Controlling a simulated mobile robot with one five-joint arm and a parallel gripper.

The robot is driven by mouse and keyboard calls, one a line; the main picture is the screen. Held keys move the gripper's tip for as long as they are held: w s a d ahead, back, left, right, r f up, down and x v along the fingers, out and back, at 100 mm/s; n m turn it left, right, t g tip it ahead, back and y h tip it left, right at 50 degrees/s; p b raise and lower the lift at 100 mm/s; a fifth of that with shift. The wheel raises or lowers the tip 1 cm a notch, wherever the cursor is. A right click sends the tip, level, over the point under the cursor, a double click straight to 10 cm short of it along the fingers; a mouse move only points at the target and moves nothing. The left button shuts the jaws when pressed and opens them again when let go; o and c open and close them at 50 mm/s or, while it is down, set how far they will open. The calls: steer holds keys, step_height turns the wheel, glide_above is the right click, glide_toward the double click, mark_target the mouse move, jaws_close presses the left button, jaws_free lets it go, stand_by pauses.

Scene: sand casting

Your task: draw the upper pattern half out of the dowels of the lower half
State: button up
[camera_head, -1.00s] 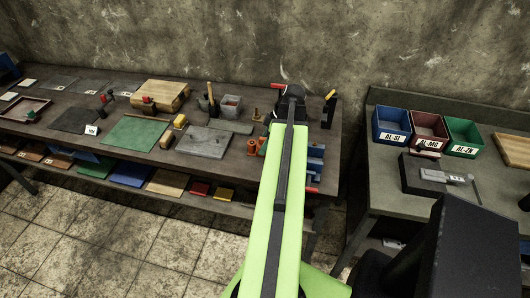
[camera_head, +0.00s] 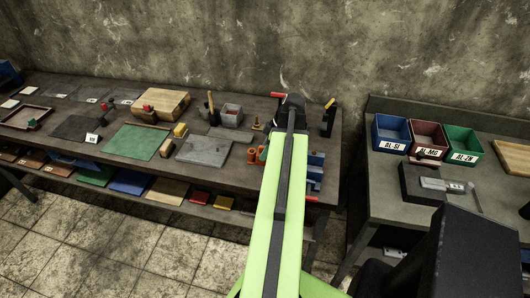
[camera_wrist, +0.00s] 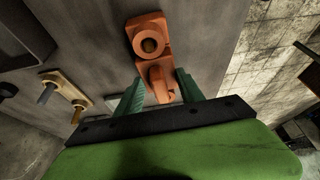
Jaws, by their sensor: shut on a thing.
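An orange pattern piece (camera_wrist: 158,80) is between the two green fingers of my gripper (camera_wrist: 160,88) in the wrist view, and the gripper is shut on it. A second orange part with a round, ringed opening (camera_wrist: 149,45) is just beyond it over the grey bench top. I cannot tell whether the two orange parts touch, and no dowels between them show. In the head view, orange pieces (camera_head: 252,155) show beside my arm on the bench, and my arm hides the gripper.
On the bench (camera_head: 235,184) are a grey plate (camera_head: 204,149), a green mat (camera_head: 136,141) and a vise with a red handle (camera_head: 290,99). Labelled bins (camera_head: 391,145) stand on the right table.

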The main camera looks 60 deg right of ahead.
mark_target(261, 146)
step_height(261, 146, up, 5)
steer(key=p, duration=0.4)
steer(key=shift+p, duration=0.4)
steer(key=s+d+r+p, duration=0.8)
steer(key=r, duration=0.1)
steer(key=shift+d+p, duration=0.2)
steer(key=shift+p, duration=0.2)
